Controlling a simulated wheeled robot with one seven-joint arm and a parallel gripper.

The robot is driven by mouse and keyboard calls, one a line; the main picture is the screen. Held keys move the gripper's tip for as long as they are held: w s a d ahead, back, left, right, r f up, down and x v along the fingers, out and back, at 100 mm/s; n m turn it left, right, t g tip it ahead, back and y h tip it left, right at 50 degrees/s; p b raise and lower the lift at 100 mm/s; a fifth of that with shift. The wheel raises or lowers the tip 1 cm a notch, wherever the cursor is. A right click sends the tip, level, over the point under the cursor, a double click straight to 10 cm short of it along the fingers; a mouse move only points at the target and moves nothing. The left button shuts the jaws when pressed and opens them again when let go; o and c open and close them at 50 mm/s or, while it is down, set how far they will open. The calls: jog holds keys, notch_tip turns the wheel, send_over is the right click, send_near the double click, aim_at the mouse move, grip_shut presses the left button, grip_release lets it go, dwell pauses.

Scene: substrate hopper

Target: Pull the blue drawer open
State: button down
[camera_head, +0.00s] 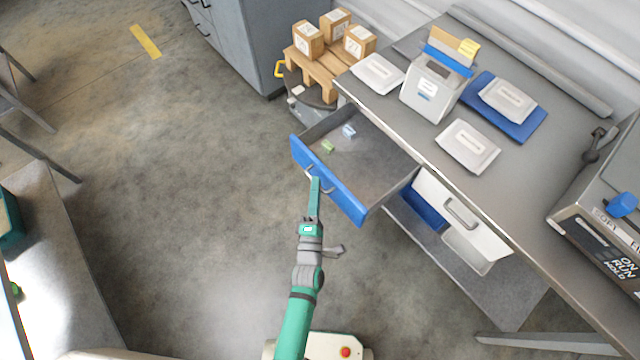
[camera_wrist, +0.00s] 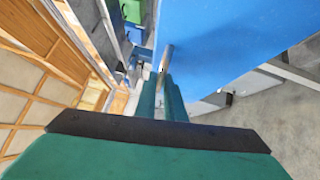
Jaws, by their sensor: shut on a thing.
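The blue drawer (camera_head: 340,192) stands pulled well out from under the workbench in the head view, its grey inside showing. Its blue front fills the upper right of the wrist view (camera_wrist: 220,40). My gripper (camera_head: 314,182) is at the metal handle (camera_head: 322,174) on the drawer front. In the wrist view its two green fingers (camera_wrist: 163,92) are close together around the handle bar (camera_wrist: 166,58). The exact contact is too small to see in the head view.
In the drawer lie a green item (camera_head: 327,146) and a light blue item (camera_head: 349,131). A white drawer (camera_head: 460,215) is to the right. The bench top (camera_head: 415,140) holds white packs. Cartons on a pallet (camera_head: 318,72) stand behind. The floor (camera_head: 190,190) left of the drawer is clear.

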jog(key=c, duration=1.8)
grip_release()
jog(key=shift+c, duration=0.2)
jog(key=s+f, duration=0.1)
jog(key=s, duration=0.9)
jog(key=shift+s+f, duration=0.2)
jog(key=shift+s, duration=0.2)
